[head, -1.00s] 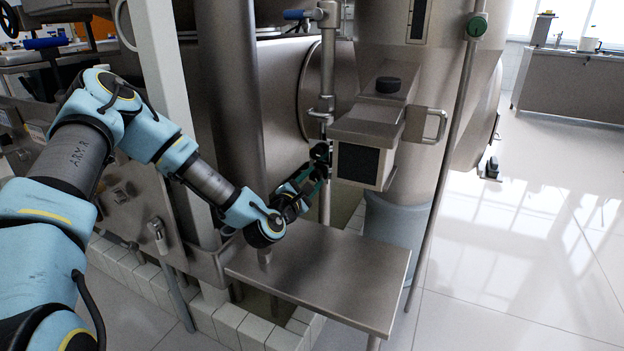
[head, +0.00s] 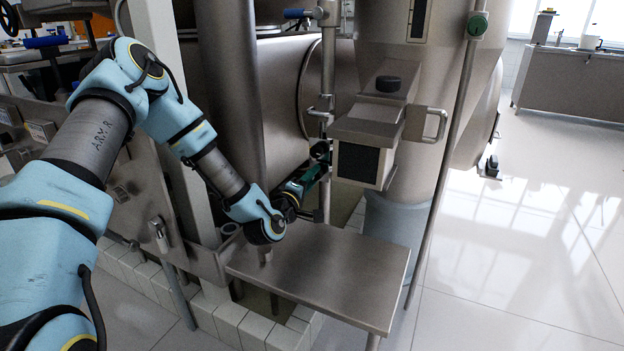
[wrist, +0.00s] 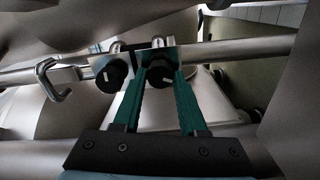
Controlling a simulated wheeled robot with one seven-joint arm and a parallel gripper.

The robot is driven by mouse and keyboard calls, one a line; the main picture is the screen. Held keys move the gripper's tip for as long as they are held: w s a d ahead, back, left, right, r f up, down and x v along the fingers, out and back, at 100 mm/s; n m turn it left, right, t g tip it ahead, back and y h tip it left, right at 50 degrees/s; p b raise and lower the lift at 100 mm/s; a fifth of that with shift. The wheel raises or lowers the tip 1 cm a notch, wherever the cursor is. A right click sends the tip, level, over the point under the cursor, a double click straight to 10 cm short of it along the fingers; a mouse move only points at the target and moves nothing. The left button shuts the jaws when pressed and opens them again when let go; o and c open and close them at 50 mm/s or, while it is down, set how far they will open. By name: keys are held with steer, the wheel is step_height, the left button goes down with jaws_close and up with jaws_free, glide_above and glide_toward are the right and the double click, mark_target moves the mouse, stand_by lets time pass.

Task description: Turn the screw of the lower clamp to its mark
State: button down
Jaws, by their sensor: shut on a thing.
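In the wrist view, a metal clamp plate (wrist: 136,66) sits on a bare rod and carries two black knob-like screws. My gripper (wrist: 161,72), with green fingers, is shut on the right black screw (wrist: 160,74). A short white line shows on this screw's face, lying roughly level. The other black screw (wrist: 111,76) is just left of the fingers, its white line tilted. In the head view, my gripper (head: 323,160) reaches the clamp low on the upright rod, left of the grey box. The clamp there is mostly hidden. I cannot make out a target mark.
A metal hook (wrist: 58,78) sticks out left of the clamp. In the head view, the grey box (head: 365,160) with a handle is close right of my gripper. A steel shelf (head: 330,275) lies below. The upright rod (head: 328,70) rises above.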

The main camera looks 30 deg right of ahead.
steer(key=m+b, duration=0.3)
steer(key=m, duration=0.9)
steer(key=shift+s+m, duration=0.15)
steer(key=shift+m, duration=0.25)
stand_by(0.3)
steer(key=shift+c, duration=2.3)
jaws_free()
steer(key=v, duration=1)
steer(key=shift+a, duration=0.35)
steer(key=shift+s, duration=0.1)
